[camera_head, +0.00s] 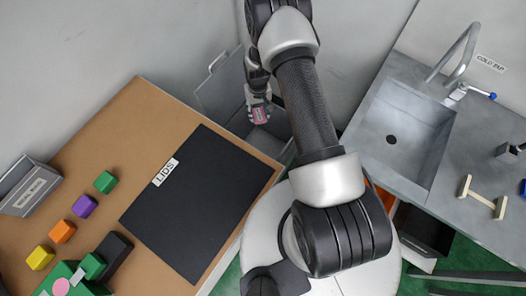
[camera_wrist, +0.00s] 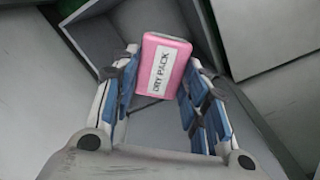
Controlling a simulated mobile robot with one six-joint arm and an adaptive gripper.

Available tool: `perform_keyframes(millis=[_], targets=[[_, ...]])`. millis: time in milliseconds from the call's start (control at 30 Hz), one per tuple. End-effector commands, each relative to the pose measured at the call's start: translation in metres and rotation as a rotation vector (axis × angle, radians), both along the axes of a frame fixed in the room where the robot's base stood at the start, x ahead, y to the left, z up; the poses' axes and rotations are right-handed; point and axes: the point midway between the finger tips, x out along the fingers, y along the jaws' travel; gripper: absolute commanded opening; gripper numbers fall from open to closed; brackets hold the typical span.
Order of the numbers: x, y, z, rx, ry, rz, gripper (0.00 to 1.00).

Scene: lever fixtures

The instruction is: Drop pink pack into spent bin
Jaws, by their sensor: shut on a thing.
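The pink pack (camera_wrist: 166,55) has a white label reading DRY PACK. My gripper (camera_wrist: 162,75) is shut on it, with the blue-padded fingers on its two sides. In the head view the pack (camera_head: 260,115) hangs from my gripper (camera_head: 258,100) near the back wall. A grey open-topped bin (camera_head: 218,84) stands by the wall behind the brown table's corner. The pack appears over this bin in the head view. The wrist view shows the bin's grey walls (camera_wrist: 92,12) beyond the pack. I see no readable name on the bin, and the arm hides part of it.
The brown table (camera_head: 137,108) carries a black mat labelled LIDS (camera_head: 205,190) and several coloured blocks. A grey labelled box (camera_head: 30,188) stands at the far left. A sink counter (camera_head: 370,150) with a tap (camera_head: 462,50) is to the right.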

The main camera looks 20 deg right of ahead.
Motion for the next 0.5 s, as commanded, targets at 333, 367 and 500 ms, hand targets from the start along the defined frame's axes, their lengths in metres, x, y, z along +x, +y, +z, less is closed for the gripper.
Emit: perform_keyframes(millis=[333, 367, 500], targets=[[0.039, -0.045, -0.075, 0.0, -0.001, -0.069, 0.18], [0.04, -0.046, -0.077, 0.0, -0.001, -0.071, 0.18], [0.042, -0.049, -0.083, 0.0, -0.001, -0.075, 0.18]])
